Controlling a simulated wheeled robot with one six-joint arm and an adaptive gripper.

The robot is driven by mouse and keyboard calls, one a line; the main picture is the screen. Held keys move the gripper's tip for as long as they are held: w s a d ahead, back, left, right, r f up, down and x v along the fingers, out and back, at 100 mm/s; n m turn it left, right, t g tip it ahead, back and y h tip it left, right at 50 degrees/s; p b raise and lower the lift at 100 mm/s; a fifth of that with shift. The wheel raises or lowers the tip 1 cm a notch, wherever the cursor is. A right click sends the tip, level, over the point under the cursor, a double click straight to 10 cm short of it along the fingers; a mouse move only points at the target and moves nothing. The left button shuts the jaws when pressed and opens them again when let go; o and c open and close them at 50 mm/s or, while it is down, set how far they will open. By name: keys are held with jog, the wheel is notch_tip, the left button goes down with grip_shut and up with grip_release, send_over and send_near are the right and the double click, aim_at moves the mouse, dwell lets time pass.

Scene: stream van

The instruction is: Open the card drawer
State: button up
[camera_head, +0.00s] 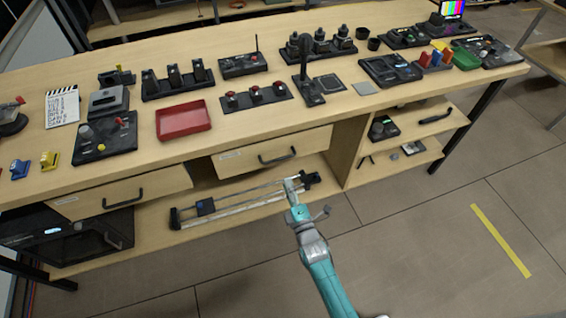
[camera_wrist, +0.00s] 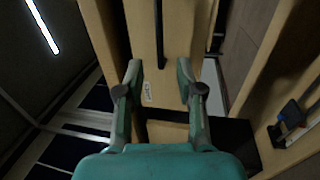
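The middle drawer (camera_head: 240,159), with a dark bar handle (camera_head: 278,157) and a small pale label at its left, is shut under the tabletop. The left drawer (camera_head: 150,192) also looks shut. The labels are too small to read, so I cannot tell which is the card drawer. My gripper (camera_head: 291,184) is below and in front of the middle drawer in the head view. In the wrist view my gripper (camera_wrist: 158,66) is open and empty. A drawer front fills the space beyond the fingers, with its label (camera_wrist: 147,92). The handle's end (camera_wrist: 161,60) appears between the fingertips, not visibly touched.
A slider rail (camera_head: 245,200) lies on the lower shelf below the drawers. A black case (camera_head: 90,245) stands at lower left. The tabletop carries a red tray (camera_head: 183,120) and several devices. Floor (camera_head: 420,250) at right is clear.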

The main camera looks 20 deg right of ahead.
aim_at(278, 160)
jog(key=w, duration=0.3)
jog(key=w+r, duration=0.1)
jog(key=w, duration=0.3)
jog(key=w+r, duration=0.1)
jog(key=w, duration=0.2)
jog(key=shift+w, duration=0.2)
grip_shut()
